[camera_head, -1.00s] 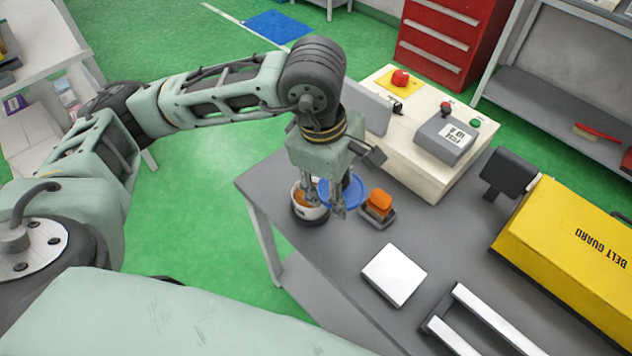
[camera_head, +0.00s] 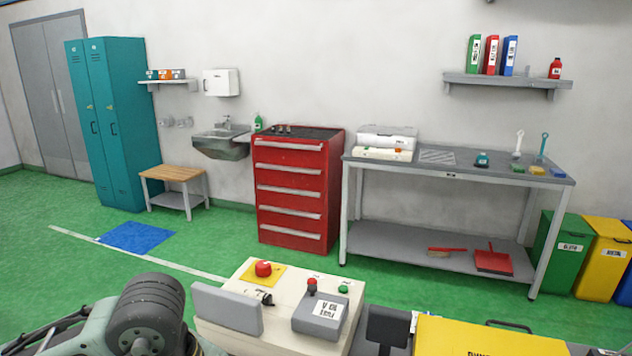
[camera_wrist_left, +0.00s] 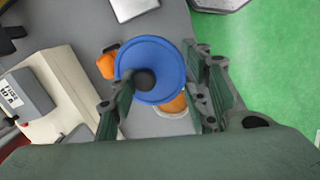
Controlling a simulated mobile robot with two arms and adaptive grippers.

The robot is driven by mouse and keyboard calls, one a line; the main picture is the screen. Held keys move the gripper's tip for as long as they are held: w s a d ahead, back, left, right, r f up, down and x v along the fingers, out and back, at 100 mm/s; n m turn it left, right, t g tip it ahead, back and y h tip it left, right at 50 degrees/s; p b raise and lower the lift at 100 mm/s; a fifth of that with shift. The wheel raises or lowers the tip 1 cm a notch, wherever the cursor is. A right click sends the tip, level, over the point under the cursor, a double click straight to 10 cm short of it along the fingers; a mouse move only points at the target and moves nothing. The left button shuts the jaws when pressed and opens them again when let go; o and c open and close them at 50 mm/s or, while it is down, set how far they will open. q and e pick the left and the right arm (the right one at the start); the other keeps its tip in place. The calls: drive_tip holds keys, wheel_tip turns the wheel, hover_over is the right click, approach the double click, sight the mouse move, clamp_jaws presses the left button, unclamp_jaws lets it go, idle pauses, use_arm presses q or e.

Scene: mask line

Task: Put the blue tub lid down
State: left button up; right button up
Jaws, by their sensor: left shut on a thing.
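The blue tub lid (camera_wrist_left: 164,57), round with a dark knob in its middle, is in the left wrist view. My left gripper (camera_wrist_left: 160,98) is shut on it, with one finger on each side. The white tub (camera_wrist_left: 172,112) with orange contents shows partly below the lid; the lid overlaps part of it in the picture, and I cannot tell the height between them. In the head view only part of my left arm shows at the bottom left; the lid, tub and gripper are out of that view. My right gripper is in neither view.
An orange item (camera_wrist_left: 107,64) sits beside the lid on the grey table (camera_wrist_left: 70,27). A white pad (camera_wrist_left: 133,7) lies farther off. The cream control box (camera_head: 252,316) and the yellow belt guard (camera_head: 480,338) stand at the bottom of the head view.

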use_arm(q)
drive_tip(key=a+m, duration=0.1)
drive_tip(key=m, duration=0.1)
drive_tip(key=a+f+m, duration=0.1)
drive_tip(key=m, duration=0.1)
drive_tip(key=m+g, duration=0.1)
drive_tip(key=shift+s+a+f+m, duration=0.2)
drive_tip(key=shift+s+a+m, duration=0.1)
drive_tip(key=shift+a+m, duration=0.1)
drive_tip(key=m, duration=0.1)
drive_tip(key=a+m, duration=0.1)
drive_tip(key=m, duration=0.1)
drive_tip(key=a+f+m+g, duration=0.1)
drive_tip(key=m, duration=0.1)
drive_tip(key=shift+s+a, duration=0.15)
drive_tip(key=shift+s, duration=0.25)
